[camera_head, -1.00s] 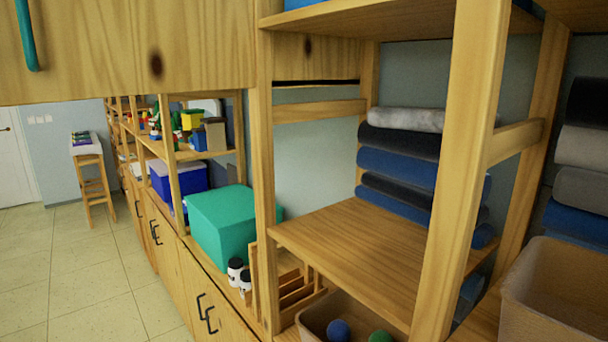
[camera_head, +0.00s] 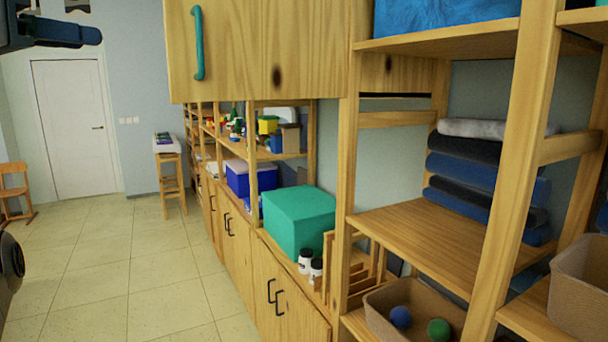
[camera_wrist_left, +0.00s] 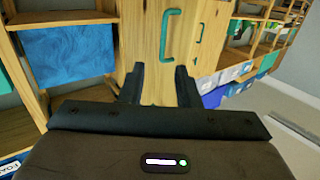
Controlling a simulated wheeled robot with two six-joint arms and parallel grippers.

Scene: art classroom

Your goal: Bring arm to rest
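My left gripper (camera_head: 62,32) shows only in part at the top left corner of the head view, as a dark piece up in the air. In the left wrist view the two black fingers of my left gripper (camera_wrist_left: 160,84) stand apart with nothing between them. Behind them is a wooden cabinet door with a teal handle (camera_wrist_left: 170,34). I cannot see a gap to judge how far the fingers are from the door. My right gripper is not in view.
A wooden shelf unit with rolled mats (camera_head: 486,170), a teal box (camera_head: 299,221) and a bin with balls (camera_head: 376,302) fills the right side. The upper cabinet (camera_head: 262,60) juts out. A stool (camera_head: 171,178) stands farther back.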

